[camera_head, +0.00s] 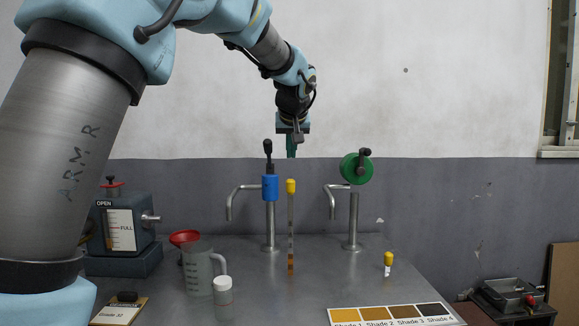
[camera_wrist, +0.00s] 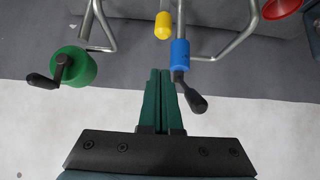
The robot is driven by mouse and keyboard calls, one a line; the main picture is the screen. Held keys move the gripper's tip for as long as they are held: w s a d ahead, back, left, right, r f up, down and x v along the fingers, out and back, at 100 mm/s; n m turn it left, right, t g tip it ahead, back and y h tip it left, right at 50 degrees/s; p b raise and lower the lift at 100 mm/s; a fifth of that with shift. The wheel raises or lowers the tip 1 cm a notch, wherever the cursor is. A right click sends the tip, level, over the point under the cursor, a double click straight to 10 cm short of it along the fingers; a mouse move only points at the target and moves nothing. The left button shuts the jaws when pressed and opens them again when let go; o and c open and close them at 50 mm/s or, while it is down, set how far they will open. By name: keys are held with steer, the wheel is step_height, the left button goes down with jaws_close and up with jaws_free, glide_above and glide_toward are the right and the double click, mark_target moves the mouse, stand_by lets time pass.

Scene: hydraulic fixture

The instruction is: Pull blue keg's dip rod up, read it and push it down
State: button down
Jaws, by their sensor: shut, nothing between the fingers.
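A tall thin rod with a yellow cap (camera_head: 291,186) stands upright beside the blue-collared tap (camera_head: 270,187). Its shaft is pale with an amber-brown part near the bottom. The yellow cap also shows in the wrist view (camera_wrist: 163,25), and the blue collar (camera_wrist: 180,54) is beside it. A second yellow-capped rod (camera_head: 389,258) stands low at the right, with only a short white part showing. My gripper (camera_head: 291,157), with green fingers (camera_wrist: 160,72), is shut and empty above the tall rod, apart from its cap. No keg body is visible.
A green tap (camera_head: 357,168) with a black crank stands right of the blue one. A shade card (camera_head: 390,315) lies at the bench front.

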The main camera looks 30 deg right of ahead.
step_height(320, 180, down, 6)
steer(key=w+p, duration=0.1)
steer(key=shift+w+d, duration=0.3)
steer(key=shift+d, duration=0.1)
